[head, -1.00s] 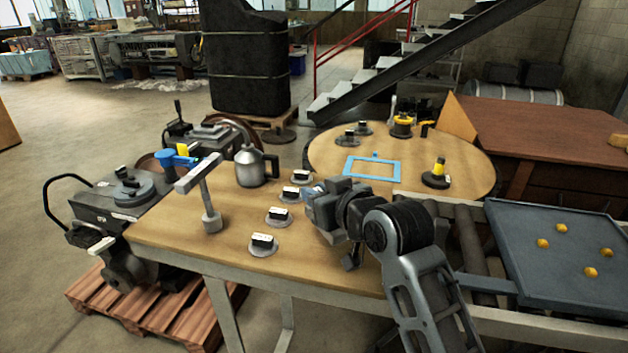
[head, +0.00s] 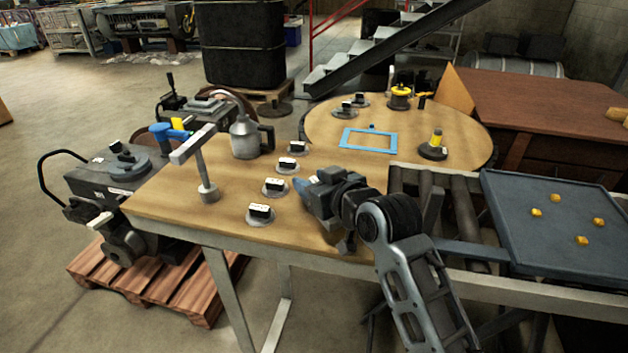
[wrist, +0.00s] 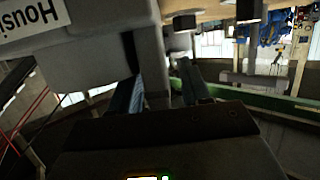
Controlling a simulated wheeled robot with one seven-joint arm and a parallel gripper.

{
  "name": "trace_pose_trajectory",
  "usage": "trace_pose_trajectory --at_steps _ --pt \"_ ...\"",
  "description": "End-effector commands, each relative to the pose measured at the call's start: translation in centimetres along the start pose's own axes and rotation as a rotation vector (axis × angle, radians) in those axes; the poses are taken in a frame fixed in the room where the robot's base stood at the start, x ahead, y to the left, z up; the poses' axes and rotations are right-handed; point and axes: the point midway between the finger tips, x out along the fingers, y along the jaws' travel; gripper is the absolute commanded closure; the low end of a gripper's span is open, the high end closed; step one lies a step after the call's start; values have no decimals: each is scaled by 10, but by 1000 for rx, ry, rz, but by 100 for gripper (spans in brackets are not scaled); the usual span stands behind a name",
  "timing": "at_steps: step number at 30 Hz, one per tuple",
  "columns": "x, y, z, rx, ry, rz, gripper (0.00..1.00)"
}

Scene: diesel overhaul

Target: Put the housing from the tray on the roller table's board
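In the wrist view a large grey block, the housing (wrist: 75,62), fills the upper left. Its white label reads "Housi", upside down and cut off by the frame edge. My gripper (wrist: 163,88) is right beside it, and a grey part of the block reaches toward the gap between my dark fingers. I cannot tell whether they clasp it. In the head view my gripper (head: 306,187) points left over the wooden table, and the housing cannot be made out there. The blue-grey board (head: 530,215) with several yellow pegs lies on the roller table (head: 462,212) at the right.
Labelled small parts (head: 261,211) stand on grey discs left of my gripper. A grey post with an arm (head: 207,170) and a metal can (head: 246,140) stand beyond. A blue frame (head: 345,147) and a yellow-topped part (head: 435,146) are on the round table.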

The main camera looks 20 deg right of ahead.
Motion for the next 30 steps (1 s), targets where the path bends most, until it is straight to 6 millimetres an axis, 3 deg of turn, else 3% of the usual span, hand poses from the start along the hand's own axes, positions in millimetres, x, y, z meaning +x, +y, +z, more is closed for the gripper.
trace_pose_trajectory --at_steps 7,11,24,30 --pt "-1 0 -1 -1 1 0 53" --pt "-12 0 0 0 2 0 53" --pt "-95 0 0 -1 1 1 53" --pt "-116 0 -1 0 1 0 53"
